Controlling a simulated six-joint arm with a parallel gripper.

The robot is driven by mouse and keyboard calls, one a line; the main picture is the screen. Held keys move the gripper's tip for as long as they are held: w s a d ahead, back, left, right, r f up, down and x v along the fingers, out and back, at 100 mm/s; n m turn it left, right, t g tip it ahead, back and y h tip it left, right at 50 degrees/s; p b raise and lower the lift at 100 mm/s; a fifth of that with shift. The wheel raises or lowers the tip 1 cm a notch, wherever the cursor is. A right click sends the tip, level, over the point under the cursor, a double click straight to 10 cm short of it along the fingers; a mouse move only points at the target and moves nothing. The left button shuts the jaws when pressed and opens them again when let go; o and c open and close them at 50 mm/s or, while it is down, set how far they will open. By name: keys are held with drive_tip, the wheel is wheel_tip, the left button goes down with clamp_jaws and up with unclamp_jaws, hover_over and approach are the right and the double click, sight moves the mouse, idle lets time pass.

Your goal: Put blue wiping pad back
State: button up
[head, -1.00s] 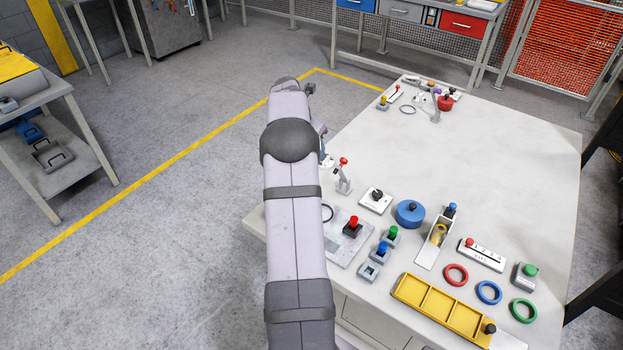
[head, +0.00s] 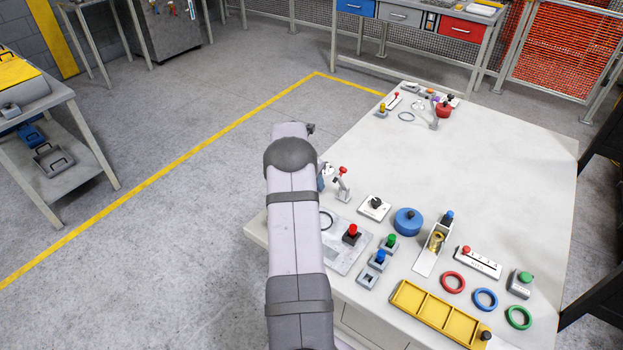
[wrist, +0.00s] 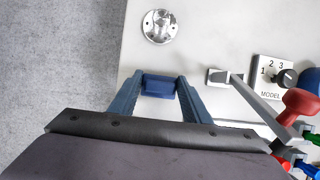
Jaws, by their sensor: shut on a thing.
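The blue wiping pad (wrist: 159,86) appears in the wrist view as a small dark blue block between my fingertips. My gripper (wrist: 158,88) has blue fingers and is shut on the pad, over the table's left edge area. Whether the pad touches the table is not clear. In the head view my arm hides the pad and most of my gripper; only a small blue part (head: 321,180) shows beside the arm.
A round silver metal fitting (wrist: 160,26) lies on the white table (head: 480,170) beyond the pad. A lever with a red knob (head: 342,172) stands close on the right, by a model selector dial (head: 375,206). The table's middle is clear.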

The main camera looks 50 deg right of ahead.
drive_tip(key=shift+f, duration=0.1)
drive_tip(key=shift+f, duration=0.15)
drive_tip(key=o, duration=1)
